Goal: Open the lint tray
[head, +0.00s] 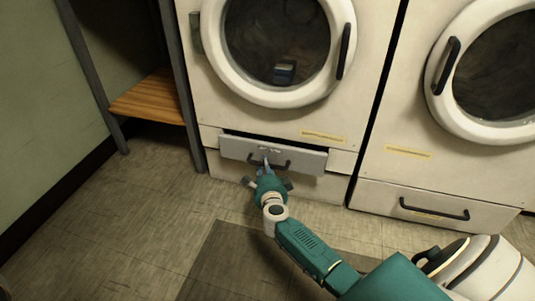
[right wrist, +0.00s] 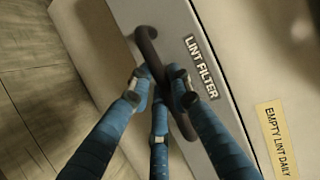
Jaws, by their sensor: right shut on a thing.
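The lint tray (head: 308,160) is a grey drawer front low on the left machine. It stands out a little from the machine, with a dark gap along its top edge. Its dark bar handle (right wrist: 146,45) runs across the right wrist view, beside a "LINT FILTER" label (right wrist: 200,66). My right gripper (head: 265,168) reaches the handle from below in the head view. In the right wrist view its blue fingers (right wrist: 160,88) are closed around the middle of the handle. My left gripper is not in view.
The left machine's round door (head: 213,45) is shut above the tray. A second machine (head: 410,175) with its own lower drawer (head: 380,200) stands at the right. A wooden shelf (head: 150,98) is at the left. The floor (head: 130,225) before the tray is clear apart from a dark mat (head: 215,260).

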